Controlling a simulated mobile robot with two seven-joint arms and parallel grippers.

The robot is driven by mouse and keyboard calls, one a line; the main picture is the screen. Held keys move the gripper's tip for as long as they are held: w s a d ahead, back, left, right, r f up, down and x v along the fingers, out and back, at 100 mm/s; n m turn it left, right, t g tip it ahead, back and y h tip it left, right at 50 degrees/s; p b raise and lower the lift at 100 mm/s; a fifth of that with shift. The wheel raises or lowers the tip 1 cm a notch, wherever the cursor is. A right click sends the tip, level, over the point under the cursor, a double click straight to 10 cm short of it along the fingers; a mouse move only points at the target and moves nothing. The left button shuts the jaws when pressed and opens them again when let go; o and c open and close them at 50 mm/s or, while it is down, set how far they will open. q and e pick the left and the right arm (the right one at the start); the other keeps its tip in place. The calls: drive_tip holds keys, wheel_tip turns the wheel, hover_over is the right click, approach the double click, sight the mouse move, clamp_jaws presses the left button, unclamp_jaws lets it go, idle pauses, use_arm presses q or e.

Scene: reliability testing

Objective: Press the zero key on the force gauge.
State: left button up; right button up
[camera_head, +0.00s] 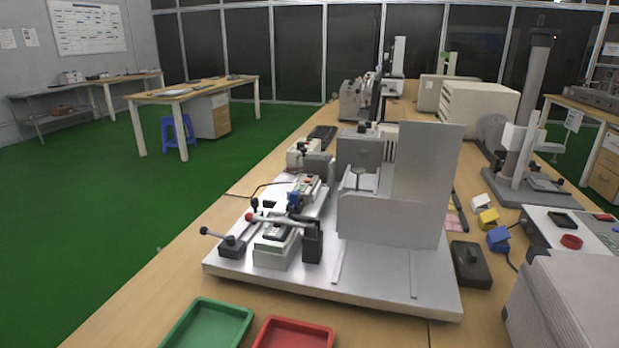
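A silver test rig (390,280) stands on the wooden bench, with a flat base plate and upright grey panels. At its left front, a small pale device with a dark face (277,231) sits among lever clamps (262,217) with black and red knobs. Behind it is another small pale unit (308,185) with coloured spots on top. I cannot tell for sure which one is the force gauge, and the zero key is too small to make out. The lever bar partly covers the front device. Neither of my grippers is in view.
A green tray (205,326) and a red tray (293,333) lie at the bench's front. Right of the rig are a dark box (470,265), small white, yellow and blue blocks, and a tall column stand (530,100). A grey machine (565,300) fills the lower right.

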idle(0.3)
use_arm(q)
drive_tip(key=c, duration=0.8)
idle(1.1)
